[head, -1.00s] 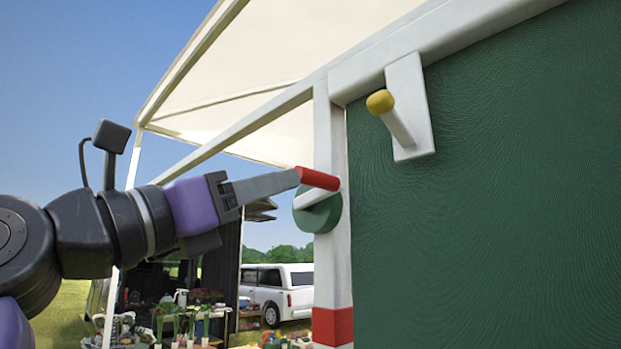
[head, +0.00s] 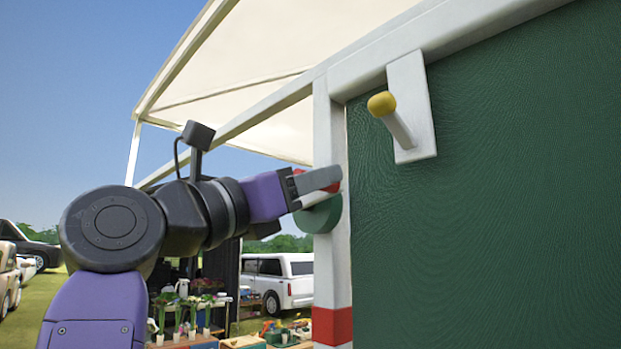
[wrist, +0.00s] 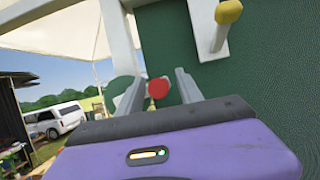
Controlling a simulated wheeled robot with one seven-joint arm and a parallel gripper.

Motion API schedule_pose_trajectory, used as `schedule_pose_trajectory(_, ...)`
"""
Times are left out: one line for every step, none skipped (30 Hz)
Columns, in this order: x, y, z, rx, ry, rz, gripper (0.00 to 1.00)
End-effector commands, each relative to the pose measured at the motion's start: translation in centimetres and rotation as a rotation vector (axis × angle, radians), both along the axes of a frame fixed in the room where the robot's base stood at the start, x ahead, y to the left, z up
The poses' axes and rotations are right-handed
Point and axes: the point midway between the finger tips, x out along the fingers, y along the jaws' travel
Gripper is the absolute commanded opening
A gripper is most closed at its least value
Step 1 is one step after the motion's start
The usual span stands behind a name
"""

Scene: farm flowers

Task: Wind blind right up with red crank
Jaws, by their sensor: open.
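The crank's red handle (head: 330,186) sticks out from a green round hub (head: 318,216) on the white post (head: 331,250). My gripper (head: 322,180) is at the handle in the head view, and its near finger hides much of the handle. In the wrist view, the red handle's round end (wrist: 158,88) shows between the two fingers of my open gripper (wrist: 158,92), closer to the left finger. I cannot tell whether a finger touches it. The dark green panel (head: 480,200), which may be the blind, fills the right side of the head view.
A white bracket (head: 420,142) with a yellow-tipped peg (head: 382,103) juts out above and right of the crank. A cream awning (head: 270,60) hangs overhead. A table with potted plants (head: 190,330) and a white vehicle (head: 280,280) stand behind.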

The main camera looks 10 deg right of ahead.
Motion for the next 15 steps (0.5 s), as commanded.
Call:
schedule_pose_trajectory(-0.01, 0.00, 0.00, 0.000, 0.000, 0.000, 0.39)
schedule_pose_trajectory(0.00, 0.01, 0.00, 0.000, 0.000, 0.000, 0.33)
schedule_pose_trajectory(0.00, 0.01, 0.00, 0.000, 0.000, 0.000, 0.26)
schedule_pose_trajectory(-0.01, 0.02, -0.01, 0.000, 0.000, 0.000, 0.20)
schedule_pose_trajectory(-0.02, 0.01, -0.01, 0.000, 0.000, 0.000, 0.14)
schedule_pose_trajectory(-0.01, 0.02, -0.01, 0.000, 0.000, 0.000, 0.06)
schedule_pose_trajectory(-0.02, 0.01, -0.01, 0.000, 0.000, 0.000, 0.00)
schedule_pose_trajectory(-0.02, 0.01, -0.01, 0.000, 0.000, 0.000, 0.00)
schedule_pose_trajectory(-0.02, 0.02, -0.01, 0.000, 0.000, 0.000, 0.00)
schedule_pose_trajectory(-0.01, 0.02, -0.01, 0.000, 0.001, 0.000, 0.00)
schedule_pose_trajectory(-0.01, 0.02, -0.01, 0.000, 0.001, 0.000, 0.00)
schedule_pose_trajectory(-0.01, 0.02, -0.01, 0.000, 0.001, 0.000, 0.00)
schedule_pose_trajectory(-0.01, 0.02, -0.01, 0.000, 0.001, 0.000, 0.00)
schedule_pose_trajectory(-0.01, 0.02, -0.01, 0.000, 0.001, 0.000, 0.00)
schedule_pose_trajectory(-0.02, 0.02, -0.01, 0.000, 0.001, 0.000, 0.00)
